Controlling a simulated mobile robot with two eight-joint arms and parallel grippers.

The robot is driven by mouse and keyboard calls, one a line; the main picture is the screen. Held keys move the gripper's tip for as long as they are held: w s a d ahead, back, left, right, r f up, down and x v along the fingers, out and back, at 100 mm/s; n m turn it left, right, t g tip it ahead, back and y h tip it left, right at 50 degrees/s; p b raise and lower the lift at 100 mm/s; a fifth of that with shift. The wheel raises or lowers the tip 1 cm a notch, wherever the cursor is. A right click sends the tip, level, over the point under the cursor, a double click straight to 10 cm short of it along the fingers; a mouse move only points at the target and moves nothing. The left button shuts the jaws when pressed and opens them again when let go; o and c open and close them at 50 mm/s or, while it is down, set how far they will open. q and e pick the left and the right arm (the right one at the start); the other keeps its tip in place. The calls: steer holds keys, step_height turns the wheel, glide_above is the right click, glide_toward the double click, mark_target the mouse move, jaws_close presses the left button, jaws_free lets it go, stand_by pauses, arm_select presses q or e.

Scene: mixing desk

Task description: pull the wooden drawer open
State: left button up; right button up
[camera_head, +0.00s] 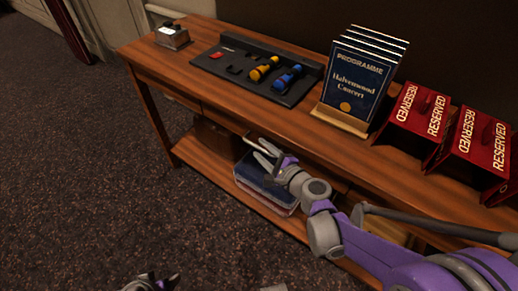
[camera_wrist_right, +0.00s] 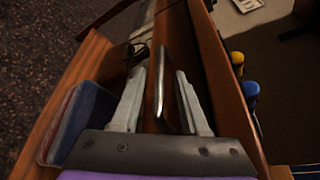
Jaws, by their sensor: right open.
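The wooden drawer (camera_head: 226,119) is set in the front of the long wooden table, below its top. Its front looks flush with the table; part of it is hidden behind my right gripper. My right gripper (camera_head: 266,154) is open at the drawer front. In the right wrist view my right gripper (camera_wrist_right: 163,100) has its two fingers spread, with a wooden edge and a narrow shiny strip between them. I cannot tell whether either finger touches it. Part of my left gripper (camera_head: 150,283) shows at the bottom edge, away from the table.
The tabletop (camera_head: 205,88) bears a small metal box (camera_head: 172,38), a dark panel with torches (camera_head: 290,97), a programme stand (camera_head: 345,122) and red RESERVED signs (camera_head: 415,118). Dark blue items (camera_head: 262,187) lie on the lower shelf (camera_head: 210,172). Carpet in front is clear.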

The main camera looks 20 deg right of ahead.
steer(key=shift+x, duration=0.9)
steer(key=shift+c, duration=0.3)
jaws_close()
stand_by(0.6)
